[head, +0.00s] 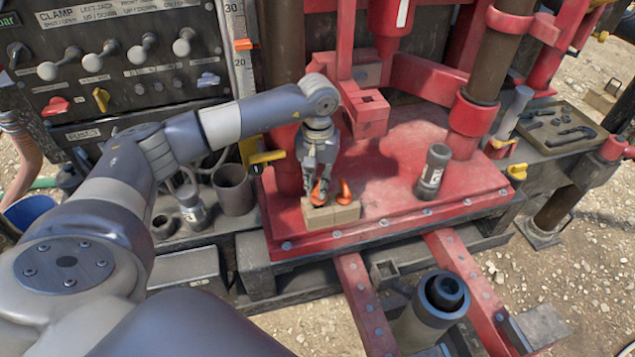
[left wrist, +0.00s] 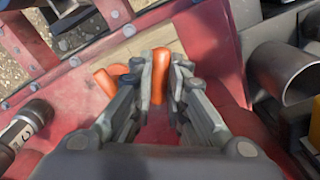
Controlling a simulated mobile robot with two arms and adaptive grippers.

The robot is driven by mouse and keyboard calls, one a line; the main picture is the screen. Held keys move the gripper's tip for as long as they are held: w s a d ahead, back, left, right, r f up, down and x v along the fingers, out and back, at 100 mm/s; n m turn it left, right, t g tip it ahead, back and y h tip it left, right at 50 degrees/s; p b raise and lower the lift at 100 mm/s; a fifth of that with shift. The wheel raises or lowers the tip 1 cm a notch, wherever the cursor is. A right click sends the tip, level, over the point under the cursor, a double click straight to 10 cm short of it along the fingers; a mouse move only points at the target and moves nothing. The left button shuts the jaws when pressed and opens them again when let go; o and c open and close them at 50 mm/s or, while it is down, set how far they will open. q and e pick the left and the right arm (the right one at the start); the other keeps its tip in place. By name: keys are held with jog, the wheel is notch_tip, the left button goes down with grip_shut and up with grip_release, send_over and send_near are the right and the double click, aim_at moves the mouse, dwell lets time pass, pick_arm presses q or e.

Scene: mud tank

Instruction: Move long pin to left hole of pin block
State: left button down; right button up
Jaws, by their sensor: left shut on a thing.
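The pin block (head: 345,214) is a small tan block at the front left of the red platform; it also shows in the left wrist view (left wrist: 125,49). My left gripper (head: 317,190) points down over the block's left part and is shut on an orange pin (head: 317,194), seen between the fingers in the left wrist view (left wrist: 161,72). I take it for the long pin; its lower end is hidden, so I cannot tell whether it sits in the left hole. A second orange pin (head: 345,192) stands at the block's right part, beside the fingers.
The red platform (head: 390,210) is mostly bare around the block. A dark cylinder with a white label (head: 433,170) stands to the right. An open grey pipe cup (head: 233,190) stands left. Red posts and a control panel (head: 125,60) rise behind.

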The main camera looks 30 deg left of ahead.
pick_arm(q)
jog(key=c, duration=1.5)
grip_release()
notch_tip(320, 180, up, 12)
